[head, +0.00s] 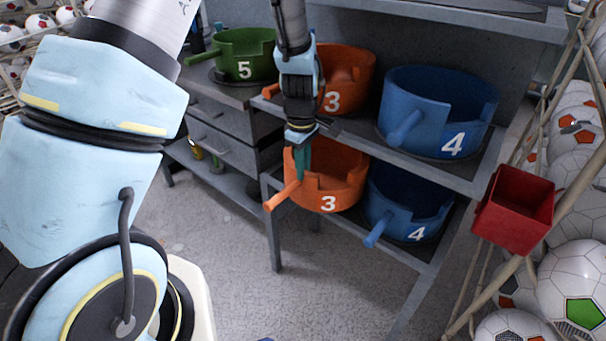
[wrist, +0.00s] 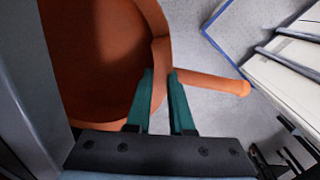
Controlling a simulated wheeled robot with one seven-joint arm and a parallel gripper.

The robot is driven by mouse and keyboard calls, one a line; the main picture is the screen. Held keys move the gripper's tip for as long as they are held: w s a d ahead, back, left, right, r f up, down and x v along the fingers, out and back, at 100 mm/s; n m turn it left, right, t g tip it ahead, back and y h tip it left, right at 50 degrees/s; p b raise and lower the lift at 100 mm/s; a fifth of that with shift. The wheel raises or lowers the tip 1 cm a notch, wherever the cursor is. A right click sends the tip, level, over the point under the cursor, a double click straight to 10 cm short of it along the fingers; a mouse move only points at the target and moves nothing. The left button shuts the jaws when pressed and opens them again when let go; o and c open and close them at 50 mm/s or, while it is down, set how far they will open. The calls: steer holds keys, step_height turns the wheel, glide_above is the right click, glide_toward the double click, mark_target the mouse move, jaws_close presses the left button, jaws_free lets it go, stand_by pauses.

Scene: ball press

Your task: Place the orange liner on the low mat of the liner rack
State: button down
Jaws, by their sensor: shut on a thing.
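The orange liner (head: 340,185), marked 3, is at the left of the liner rack's lower level, with its handle pointing to the front left. My gripper (head: 303,172) reaches down from above and is shut on the liner's wall beside the handle. In the wrist view the teal fingers (wrist: 160,76) stand on either side of the orange wall (wrist: 160,55), and the handle (wrist: 215,80) points right. The liner looks upright. I cannot tell whether its base touches the low mat, which is hidden under it.
Another orange container (head: 350,72) marked 3 and a blue one (head: 437,105) marked 4 stand on the upper shelf (head: 400,165). A lower blue container (head: 405,205) is close right of the liner. A red bin (head: 515,208) and ball rack stand right. A green container (head: 245,55) is left.

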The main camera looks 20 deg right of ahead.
mark_target(303, 198)
steer(key=shift+f+p, duration=0.35)
steer(key=shift+f, duration=1)
steer(key=shift+f, duration=0.4)
steer(key=shift+f+b, duration=0.2)
steer(key=shift+b, duration=0.15)
steer(key=c, duration=0.8)
jaws_free()
steer(key=shift+r, duration=0.1)
